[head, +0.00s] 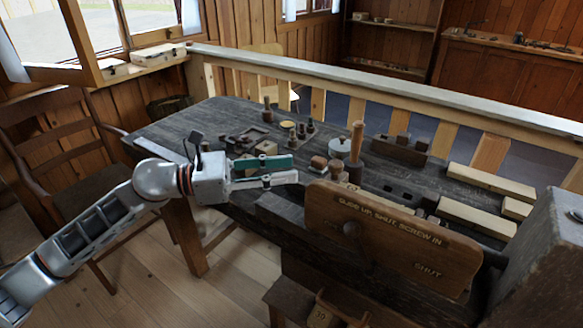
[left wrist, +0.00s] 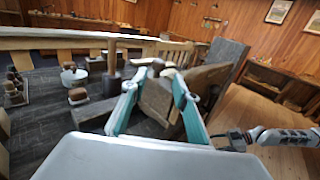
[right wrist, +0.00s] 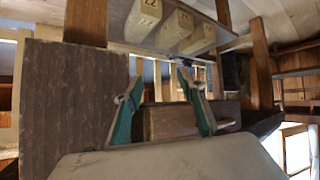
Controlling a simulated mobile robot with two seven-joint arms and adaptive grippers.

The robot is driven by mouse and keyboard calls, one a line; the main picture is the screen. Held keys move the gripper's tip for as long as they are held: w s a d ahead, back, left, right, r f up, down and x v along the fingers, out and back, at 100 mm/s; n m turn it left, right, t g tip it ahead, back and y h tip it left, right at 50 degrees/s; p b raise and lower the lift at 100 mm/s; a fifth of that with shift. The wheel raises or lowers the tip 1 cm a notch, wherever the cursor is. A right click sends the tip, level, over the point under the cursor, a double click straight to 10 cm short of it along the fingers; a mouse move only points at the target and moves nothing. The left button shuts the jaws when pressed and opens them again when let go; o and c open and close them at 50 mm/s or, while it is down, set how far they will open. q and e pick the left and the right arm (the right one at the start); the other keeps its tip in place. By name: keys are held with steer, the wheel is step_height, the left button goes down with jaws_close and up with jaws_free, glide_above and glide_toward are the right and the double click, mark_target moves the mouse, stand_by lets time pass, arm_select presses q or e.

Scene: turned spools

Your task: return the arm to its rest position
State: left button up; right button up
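My left gripper (head: 294,168) is in front of the dark workbench (head: 225,118) in the head view, its teal-lined fingers apart and nothing between them. The left wrist view shows the same open fingers (left wrist: 156,84), with a wooden board beyond them. My right gripper is outside the head view. In the right wrist view its fingers (right wrist: 160,80) are spread and empty, with a brown wooden beam (right wrist: 185,120) behind them. In the left wrist view, part of my right arm (left wrist: 285,136) shows at the right. Small dark turned pieces (head: 310,125) stand on the bench.
A lettered wooden board (head: 390,240) stands at the bench's front, right of my left gripper. A tall wooden peg (head: 356,140) and pale blocks (head: 478,215) are on the bench. A chair (head: 60,160) is at the left. Numbered blocks (right wrist: 182,28) show in the right wrist view.

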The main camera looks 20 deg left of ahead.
arm_select(q)
steer(key=s+a+f+n+t+y, duration=0.1)
steer(key=a+f+n+t+y, duration=0.65)
steer(key=n, duration=0.85)
steer(key=s+a+f+n+t+y, duration=0.2)
steer(key=a+f+n+t+y, duration=0.3)
steer(key=n+y, duration=0.8)
steer(key=s+a+f+n+g, duration=0.4)
steer(key=s+f+n+g, duration=0.25)
steer(key=s+f, duration=0.35)
steer(key=s+a+f+n+g, duration=0.4)
steer(key=s+f+n+g, duration=0.25)
steer(key=s, duration=0.55)
steer(key=w+d+f+n+t+h+p, duration=0.1)
steer(key=d+f+h, duration=0.2)
steer(key=d+f, duration=0.2)
steer(key=w+d+f+n+t+h+p, duration=0.1)
steer(key=d+f, duration=0.4)
steer(key=d, duration=0.6)
steer(key=t+h, duration=0.1)
steer(key=h, duration=0.1)
steer(key=shift+w+f+n+h+p, duration=0.15)
steer(key=shift+f+n+h+p, duration=0.15)
steer(key=shift+n+h, duration=0.1)
arm_select(e)
steer(key=shift+s+a+r, duration=0.25)
steer(key=shift+s+r, duration=0.05)
steer(key=shift+r, duration=0.4)
